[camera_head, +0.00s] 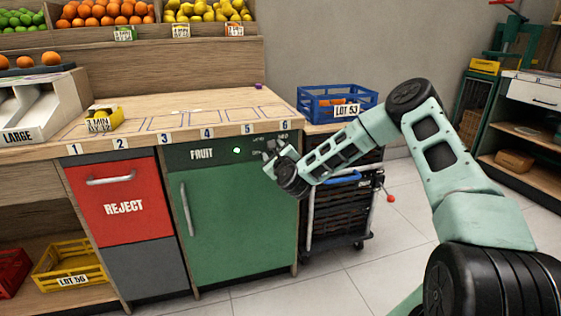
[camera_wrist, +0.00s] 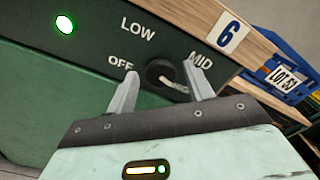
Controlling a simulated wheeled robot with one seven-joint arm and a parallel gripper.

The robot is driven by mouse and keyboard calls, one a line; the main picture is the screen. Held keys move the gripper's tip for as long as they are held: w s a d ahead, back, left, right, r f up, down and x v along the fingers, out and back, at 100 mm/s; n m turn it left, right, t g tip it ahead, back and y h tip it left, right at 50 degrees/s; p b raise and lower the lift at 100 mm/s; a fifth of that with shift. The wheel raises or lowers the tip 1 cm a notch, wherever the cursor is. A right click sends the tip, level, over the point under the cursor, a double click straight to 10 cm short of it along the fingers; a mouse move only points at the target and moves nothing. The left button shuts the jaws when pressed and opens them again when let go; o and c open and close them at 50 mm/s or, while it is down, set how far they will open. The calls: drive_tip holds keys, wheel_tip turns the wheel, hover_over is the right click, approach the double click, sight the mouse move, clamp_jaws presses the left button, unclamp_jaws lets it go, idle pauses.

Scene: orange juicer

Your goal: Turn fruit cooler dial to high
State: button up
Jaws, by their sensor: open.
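The fruit cooler (camera_head: 232,222) is a green cabinet under the wooden counter, with a dark panel marked FRUIT. In the wrist view its round black dial (camera_wrist: 157,70) sits between OFF, LOW and MID labels; no HIGH label is visible. A pale mark on the dial points down and right, partly behind the right finger. My gripper (camera_wrist: 161,70) is open, with one finger on each side of the dial; I cannot tell whether they touch it. In the head view my gripper (camera_head: 272,154) is at the panel's right end and hides the dial.
A green light (camera_head: 236,150) glows on the panel. A red REJECT bin front (camera_head: 118,207) stands to the left. A blue crate (camera_head: 337,104) on a cart stands right of the cooler. The counter edge (camera_head: 180,133) overhangs just above the panel.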

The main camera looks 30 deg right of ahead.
drive_tip(key=p+v, duration=0.1)
drive_tip(key=v, duration=1.5)
drive_tip(key=shift+s, duration=0.35)
drive_tip(key=shift+a, duration=0.1)
drive_tip(key=s+a+f+n+g+y, duration=0.1)
drive_tip(key=a+n+g+y, duration=0.4)
drive_tip(key=a+n+y, duration=0.85)
drive_tip(key=s+a+n+g+h, duration=0.4)
drive_tip(key=s+a+n+g, duration=0.3)
drive_tip(key=s+a+n, duration=0.7)
drive_tip(key=s+r+n+g+h, duration=0.2)
drive_tip(key=s+r+n+g, duration=0.15)
drive_tip(key=s+n, duration=0.4)
drive_tip(key=s+r+n+g+h, duration=0.2)
drive_tip(key=s+r+n, duration=0.25)
drive_tip(key=s, duration=0.65)
wheel_tip(320, 180, up, 20)
drive_tip(key=p, duration=1.9)
drive_tip(key=shift+d+p, duration=0.25)
drive_tip(key=shift+p, duration=0.05)
